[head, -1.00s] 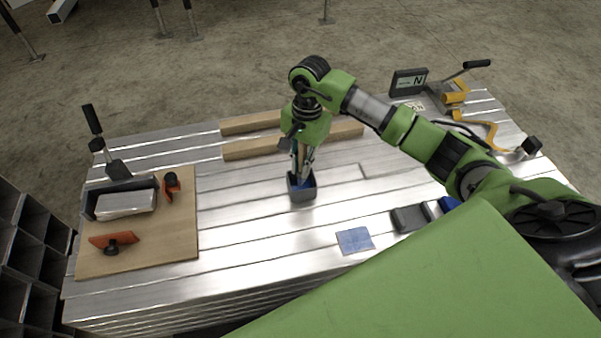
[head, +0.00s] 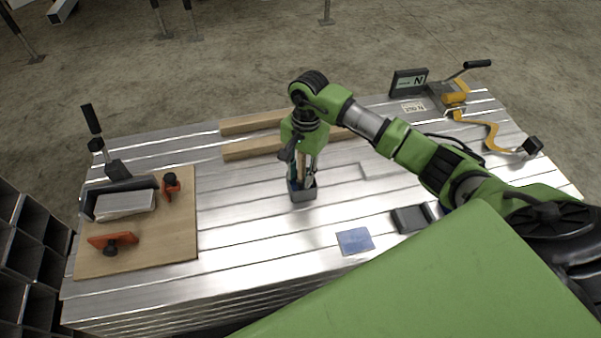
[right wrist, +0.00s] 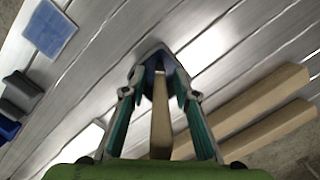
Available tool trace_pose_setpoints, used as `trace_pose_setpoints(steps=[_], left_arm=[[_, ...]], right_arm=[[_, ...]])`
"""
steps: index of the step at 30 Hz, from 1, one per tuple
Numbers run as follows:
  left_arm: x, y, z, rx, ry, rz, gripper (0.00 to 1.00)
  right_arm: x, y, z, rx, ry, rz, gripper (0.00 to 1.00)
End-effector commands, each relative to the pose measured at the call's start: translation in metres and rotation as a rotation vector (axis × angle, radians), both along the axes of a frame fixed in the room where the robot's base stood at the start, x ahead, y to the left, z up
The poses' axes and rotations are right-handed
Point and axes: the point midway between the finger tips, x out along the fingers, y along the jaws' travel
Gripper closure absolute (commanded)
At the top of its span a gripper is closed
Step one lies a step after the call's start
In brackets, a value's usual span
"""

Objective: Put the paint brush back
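The paint brush stands with its wooden handle (head: 301,166) up in a small dark grey holder (head: 304,194) on the aluminium table top. Its bristle end is down inside the holder and hidden. My right gripper (head: 303,178) points down over the holder. Its fingers are spread on both sides of the handle. In the right wrist view the brush handle (right wrist: 160,125) runs between the fingers (right wrist: 160,88) with a gap on each side, and the holder's rim (right wrist: 150,58) shows beyond it. My left gripper is not in view.
A wooden board (head: 160,240) with a tray and orange clamps lies at the left. Two wooden bars (head: 250,150) lie behind the holder. A blue pad (head: 355,240) and dark block (head: 410,219) lie in front right; a yellow-handled tool (head: 490,135) is at the right.

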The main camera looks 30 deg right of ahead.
Motion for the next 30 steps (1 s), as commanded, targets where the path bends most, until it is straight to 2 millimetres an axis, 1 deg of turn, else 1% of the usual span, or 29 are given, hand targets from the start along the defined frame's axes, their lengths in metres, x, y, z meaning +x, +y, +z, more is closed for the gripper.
trace_pose_setpoints(steps=[9, 10, 12, 21, 24, 27, 30], left_arm=[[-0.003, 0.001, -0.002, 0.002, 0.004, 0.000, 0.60], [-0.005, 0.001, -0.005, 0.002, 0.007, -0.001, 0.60], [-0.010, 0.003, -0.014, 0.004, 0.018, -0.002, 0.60], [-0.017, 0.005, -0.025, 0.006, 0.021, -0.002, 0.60], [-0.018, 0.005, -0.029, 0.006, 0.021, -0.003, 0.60], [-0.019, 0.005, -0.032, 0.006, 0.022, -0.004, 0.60], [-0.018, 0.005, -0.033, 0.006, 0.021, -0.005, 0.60]], right_arm=[[0.000, 0.000, 0.003, 0.000, 0.000, 0.000, 0.72], [0.000, 0.000, 0.004, 0.000, 0.000, 0.000, 0.72], [0.003, -0.002, 0.017, -0.001, -0.006, 0.000, 0.72], [0.006, -0.009, 0.084, -0.001, -0.006, 0.000, 0.72], [0.007, -0.011, 0.100, -0.002, -0.003, 0.000, 0.72], [0.008, -0.012, 0.112, 0.000, -0.002, -0.001, 0.72], [0.007, -0.013, 0.119, -0.001, 0.000, -0.001, 0.72]])
